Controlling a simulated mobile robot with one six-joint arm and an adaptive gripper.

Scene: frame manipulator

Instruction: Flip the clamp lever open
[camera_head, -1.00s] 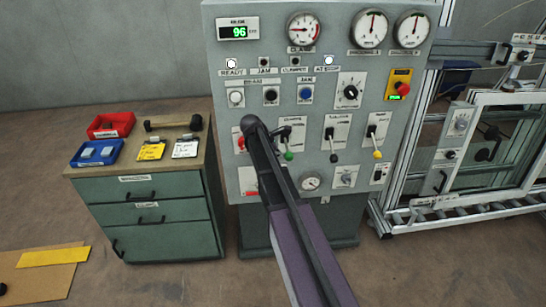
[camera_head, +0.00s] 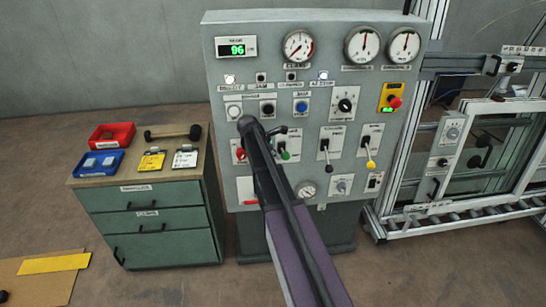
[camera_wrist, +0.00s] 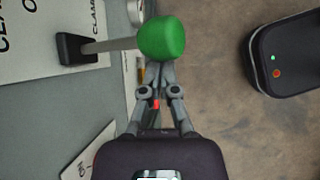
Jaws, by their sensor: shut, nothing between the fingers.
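The clamp lever has a grey rod and a green knob (camera_head: 285,155). In the head view it hangs down from its plate on the grey panel, partly behind my arm. In the wrist view the green knob (camera_wrist: 162,38) is at the top centre, its rod running left to a black pivot block (camera_wrist: 77,48) beside a plate lettered "CLAM". My gripper (camera_wrist: 156,72) is shut with nothing between its fingers. Its tips lie right at the knob's lower edge in the picture and are partly covered by it; contact cannot be told. My arm hides the gripper in the head view.
Two similar levers, with a black knob (camera_head: 328,169) and a yellow knob (camera_head: 370,164), stand to the right. A red knob (camera_head: 240,154) is to the left. Gauges and buttons lie above. A green drawer cabinet (camera_head: 150,228) stands left, an aluminium frame (camera_head: 432,208) right.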

